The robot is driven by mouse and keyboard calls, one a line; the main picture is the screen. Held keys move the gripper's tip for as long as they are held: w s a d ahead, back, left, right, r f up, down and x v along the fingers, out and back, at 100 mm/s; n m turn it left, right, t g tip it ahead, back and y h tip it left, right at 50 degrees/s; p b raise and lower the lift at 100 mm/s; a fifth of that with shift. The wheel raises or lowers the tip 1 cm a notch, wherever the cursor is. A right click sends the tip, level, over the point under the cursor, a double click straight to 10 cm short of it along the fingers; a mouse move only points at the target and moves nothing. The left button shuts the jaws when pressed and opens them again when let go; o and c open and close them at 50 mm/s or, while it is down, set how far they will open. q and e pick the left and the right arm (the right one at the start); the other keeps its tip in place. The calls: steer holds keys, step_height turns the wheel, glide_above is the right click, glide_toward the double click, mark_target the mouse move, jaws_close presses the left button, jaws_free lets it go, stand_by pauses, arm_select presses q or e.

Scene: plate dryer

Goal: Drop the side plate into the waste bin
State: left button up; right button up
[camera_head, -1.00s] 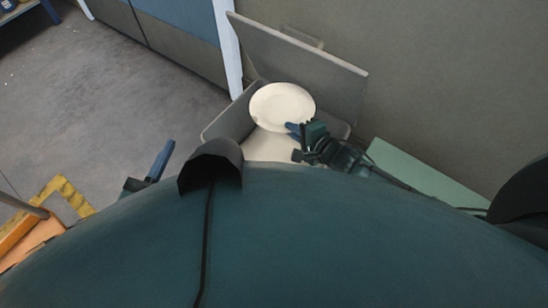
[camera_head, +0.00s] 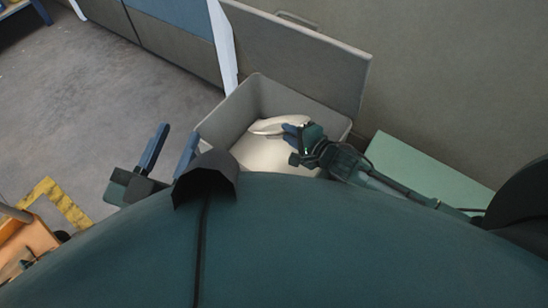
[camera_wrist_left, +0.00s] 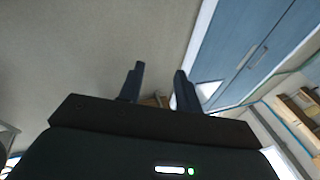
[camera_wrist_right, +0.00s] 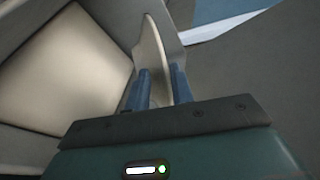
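The side plate (camera_head: 278,125) is white and round. In the head view it is steeply tilted, over the open mouth of the grey waste bin (camera_head: 232,112). My right gripper (camera_head: 290,135) is shut on its rim; in the right wrist view the plate (camera_wrist_right: 153,50) stands nearly edge-on between the fingers (camera_wrist_right: 160,88). The bin's pale bottom (camera_head: 270,155) shows below it. My left gripper (camera_head: 170,150) is open and empty, left of the bin, and its fingers (camera_wrist_left: 158,85) are apart in the left wrist view.
The bin's raised lid (camera_head: 310,60) stands behind it against the wall. A pale green surface (camera_head: 425,170) lies to the right of the bin. An orange object (camera_head: 25,240) and yellow floor marking (camera_head: 55,200) are at lower left. Floor left of the bin is clear.

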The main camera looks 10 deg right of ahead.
steer(key=shift+o, duration=1.3)
steer(key=shift+s, duration=0.1)
arm_select(q)
steer(key=shift+s+a+m+g+y+p, duration=0.1)
steer(key=shift+a+m+g+y+p, duration=0.45)
steer(key=shift+p, duration=2.3)
arm_select(e)
steer(key=v, duration=1.3)
arm_select(q)
steer(key=shift+n+y, duration=0.25)
arm_select(e)
steer(key=shift+d, duration=0.1)
